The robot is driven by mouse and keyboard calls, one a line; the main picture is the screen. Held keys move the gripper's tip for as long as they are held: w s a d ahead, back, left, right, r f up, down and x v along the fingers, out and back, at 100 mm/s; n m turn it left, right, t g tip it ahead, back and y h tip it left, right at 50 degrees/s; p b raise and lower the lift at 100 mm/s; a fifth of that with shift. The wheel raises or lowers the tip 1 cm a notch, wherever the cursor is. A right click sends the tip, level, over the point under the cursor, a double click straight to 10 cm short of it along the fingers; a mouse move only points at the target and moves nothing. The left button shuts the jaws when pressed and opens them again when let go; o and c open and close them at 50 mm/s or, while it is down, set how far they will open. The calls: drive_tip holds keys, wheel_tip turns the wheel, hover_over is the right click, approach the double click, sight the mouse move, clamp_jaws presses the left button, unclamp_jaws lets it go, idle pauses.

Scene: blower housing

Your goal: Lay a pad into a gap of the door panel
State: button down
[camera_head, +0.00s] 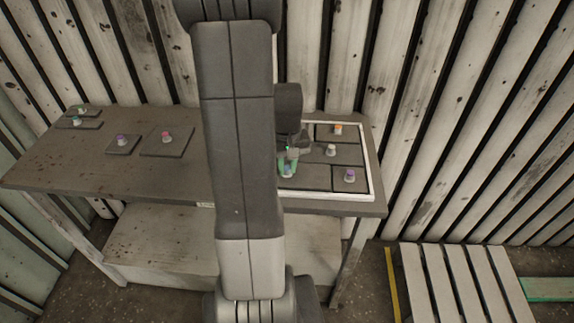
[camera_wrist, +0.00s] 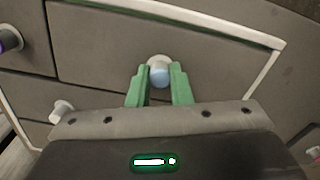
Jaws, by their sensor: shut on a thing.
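My gripper (camera_wrist: 157,88) has green fingers closed on the pale blue and white knob (camera_wrist: 159,70) of a wide grey pad (camera_wrist: 220,75). This pad lies inside the white rim of the door panel (camera_wrist: 262,66), near a corner, and looks about level with the neighbouring pads. Whether it is fully seated I cannot tell. In the head view my gripper (camera_head: 288,166) is over the left part of the panel, whose white rim (camera_head: 371,165) shows at the right. My arm hides the panel's left side. Pads with orange (camera_head: 338,130), white (camera_head: 331,150) and purple (camera_head: 350,175) knobs lie in the panel.
On the table (camera_head: 60,160) left of my arm lie several loose pads, including one with a red knob (camera_head: 167,138) and one with a purple knob (camera_head: 122,142). The table's front left is clear. A slatted wall stands behind; a pallet (camera_head: 450,285) lies at the right.

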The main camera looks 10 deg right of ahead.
drive_tip(key=shift+f, duration=0.15)
drive_tip(key=c, duration=1.2)
unclamp_jaws()
drive_tip(key=shift+c, duration=0.2)
drive_tip(key=shift+o, duration=0.5)
drive_tip(key=o, duration=0.4)
wheel_tip(320, 180, up, 7)
drive_tip(key=p, duration=0.5)
